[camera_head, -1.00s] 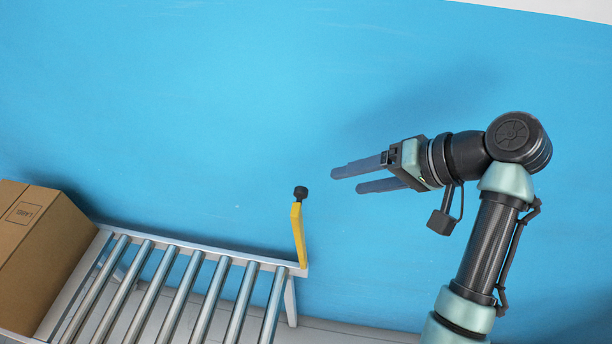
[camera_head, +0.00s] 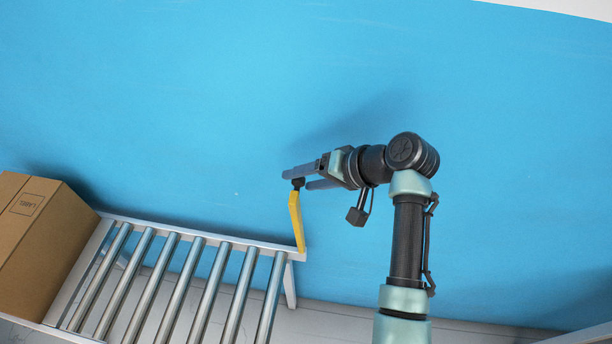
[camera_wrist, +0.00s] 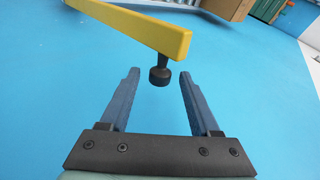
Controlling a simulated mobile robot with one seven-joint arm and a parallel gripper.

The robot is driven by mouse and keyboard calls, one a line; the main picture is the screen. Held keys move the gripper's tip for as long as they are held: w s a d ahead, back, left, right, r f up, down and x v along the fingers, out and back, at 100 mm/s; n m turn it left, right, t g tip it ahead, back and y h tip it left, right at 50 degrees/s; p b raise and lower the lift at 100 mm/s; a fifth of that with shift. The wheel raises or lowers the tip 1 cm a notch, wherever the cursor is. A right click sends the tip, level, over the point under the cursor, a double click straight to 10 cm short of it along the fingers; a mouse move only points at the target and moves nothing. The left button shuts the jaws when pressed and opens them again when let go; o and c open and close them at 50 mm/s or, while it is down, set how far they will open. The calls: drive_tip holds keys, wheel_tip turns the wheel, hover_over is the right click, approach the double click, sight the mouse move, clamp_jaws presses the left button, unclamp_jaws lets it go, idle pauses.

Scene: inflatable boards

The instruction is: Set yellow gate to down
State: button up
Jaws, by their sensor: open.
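The yellow gate (camera_head: 297,221) stands upright at the right end of the roller conveyor, with a black knob (camera_head: 298,183) at its top. In the wrist view the yellow gate (camera_wrist: 140,25) crosses the top, and its black knob (camera_wrist: 160,75) lies between the two finger tips. My gripper (camera_head: 297,178) is open, with its fingers pointing left at the height of the knob. In the wrist view my gripper (camera_wrist: 160,73) has a finger on each side of the knob, with clear gaps to both.
The roller conveyor (camera_head: 205,239) runs left from the gate. A cardboard box (camera_head: 45,235) sits at its left end. The space above the conveyor is clear.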

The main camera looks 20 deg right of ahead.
clamp_jaws()
idle(1.3)
